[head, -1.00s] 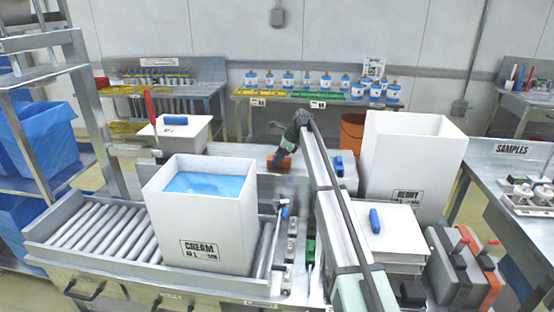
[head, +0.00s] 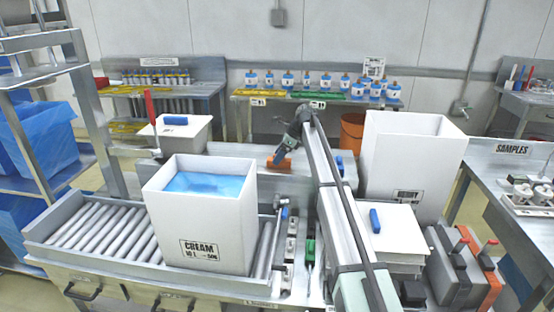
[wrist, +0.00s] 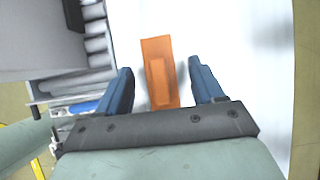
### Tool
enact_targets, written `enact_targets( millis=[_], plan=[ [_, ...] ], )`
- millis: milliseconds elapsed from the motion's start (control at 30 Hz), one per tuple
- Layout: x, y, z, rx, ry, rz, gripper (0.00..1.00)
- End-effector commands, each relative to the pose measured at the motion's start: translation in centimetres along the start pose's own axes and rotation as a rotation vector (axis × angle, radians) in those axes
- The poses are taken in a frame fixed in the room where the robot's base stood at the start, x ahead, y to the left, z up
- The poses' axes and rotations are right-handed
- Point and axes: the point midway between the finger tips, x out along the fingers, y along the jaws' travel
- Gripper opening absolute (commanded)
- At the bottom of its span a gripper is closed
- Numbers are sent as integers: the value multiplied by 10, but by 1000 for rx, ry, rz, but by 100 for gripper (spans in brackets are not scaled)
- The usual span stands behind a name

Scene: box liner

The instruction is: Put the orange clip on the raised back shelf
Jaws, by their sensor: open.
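The orange clip (head: 283,163) lies on the raised back shelf (head: 235,168), behind the white box of cream. In the wrist view the orange clip (wrist: 160,72) is a flat rectangular piece on a pale surface, extending from between my fingers to beyond their tips. My gripper (wrist: 160,70) is open, with one blue finger on each side of the clip and visible gaps to both. In the head view my gripper (head: 279,156) is at the clip, tilted down. It partly hides the clip there.
The white cream box (head: 215,232) with a blue liner stands on the roller conveyor (head: 100,232), in front of the shelf. A taller white box (head: 410,165) stands on the right. A lidded white bin (head: 190,142) is at the left. Bare shelf lies left of the clip.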

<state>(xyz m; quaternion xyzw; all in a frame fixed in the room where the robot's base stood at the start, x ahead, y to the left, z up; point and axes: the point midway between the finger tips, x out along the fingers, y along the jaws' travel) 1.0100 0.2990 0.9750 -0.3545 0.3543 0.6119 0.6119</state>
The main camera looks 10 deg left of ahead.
Motion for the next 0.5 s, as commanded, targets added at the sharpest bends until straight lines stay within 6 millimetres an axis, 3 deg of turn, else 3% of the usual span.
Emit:
enact_targets(
  millis=[200, 500],
  plan=[
    [-44, -1, 0, 0, -1, -2, 67],
    [-88, 0, 0, 0, -1, -1, 67]
  ],
)
